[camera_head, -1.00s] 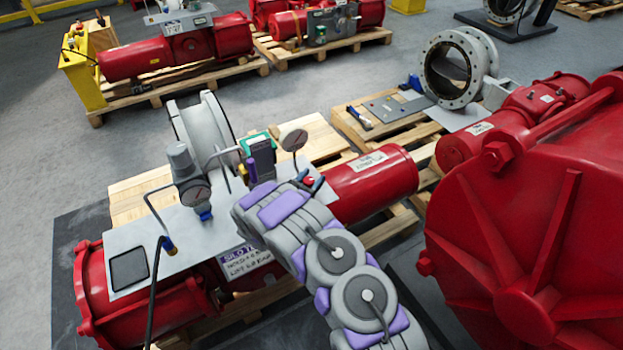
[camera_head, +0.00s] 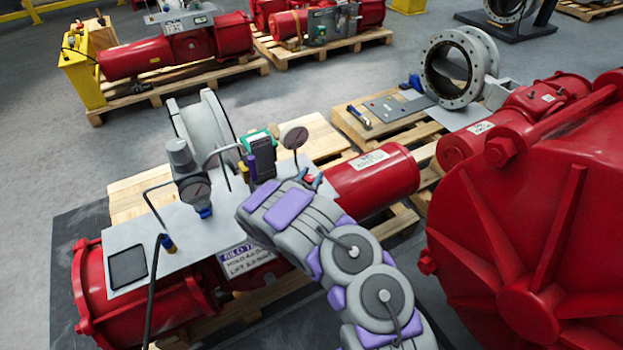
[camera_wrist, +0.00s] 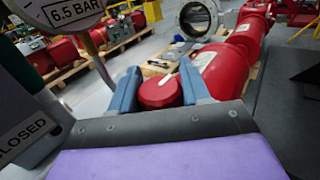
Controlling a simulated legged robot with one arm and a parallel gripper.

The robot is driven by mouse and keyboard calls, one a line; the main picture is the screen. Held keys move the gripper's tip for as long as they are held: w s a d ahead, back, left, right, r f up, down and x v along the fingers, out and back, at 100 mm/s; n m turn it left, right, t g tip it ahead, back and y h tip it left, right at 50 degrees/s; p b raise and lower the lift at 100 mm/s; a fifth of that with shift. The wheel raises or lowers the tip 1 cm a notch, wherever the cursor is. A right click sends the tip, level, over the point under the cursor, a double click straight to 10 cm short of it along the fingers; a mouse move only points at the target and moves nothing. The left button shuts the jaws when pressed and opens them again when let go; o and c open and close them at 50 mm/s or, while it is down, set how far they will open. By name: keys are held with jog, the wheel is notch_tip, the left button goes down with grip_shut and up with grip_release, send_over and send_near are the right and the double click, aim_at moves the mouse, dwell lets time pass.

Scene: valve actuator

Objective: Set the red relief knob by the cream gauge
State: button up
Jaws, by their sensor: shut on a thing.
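The red relief knob (camera_wrist: 160,94) sits between the two blue-grey fingers of my gripper (camera_wrist: 157,82) in the wrist view. The fingers are shut on its sides. In the head view the knob (camera_head: 309,179) is a small red spot between the fingertips, partly hidden by my wrist. A round gauge (camera_head: 295,138) stands on a stem just behind the knob; its face looks dark brownish and its needle is too small to read. In the wrist view the lower edge of a gauge (camera_wrist: 62,14) shows at the upper left, with a plate reading 6.5 BAR.
A second gauge (camera_head: 194,191) sits on a grey regulator at left. A green-and-dark box (camera_head: 262,155) stands close beside my wrist; a CLOSED label (camera_wrist: 22,132) shows near my gripper. A placard (camera_head: 243,262) hangs on the red actuator. A large red cylinder (camera_head: 540,220) fills the right.

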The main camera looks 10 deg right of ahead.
jog(key=n+t+y, duration=0.1)
jog(key=n+y+b, duration=0.1)
jog(key=y, duration=0.1)
jog(key=shift+w+a+n+t+y, duration=0.15)
jog(key=shift+n+t+y, duration=0.15)
jog(key=shift+n+t, duration=0.1)
jog(key=n+t+y, duration=0.1)
jog(key=n+y, duration=0.2)
jog(key=y, duration=0.2)
jog(key=shift+r+y+b, duration=0.1)
jog(key=shift+y+b, duration=0.2)
jog(key=shift+b, duration=0.1)
jog(key=shift+a+n+y, duration=0.25)
jog(key=shift+n+y, duration=0.85)
jog(key=shift+y, duration=0.45)
jog(key=shift+a+n+y, duration=0.2)
jog(key=shift+n+y, duration=0.9)
jog(key=shift+y, duration=0.45)
jog(key=o, duration=1)
jog(key=shift+c, duration=0.2)
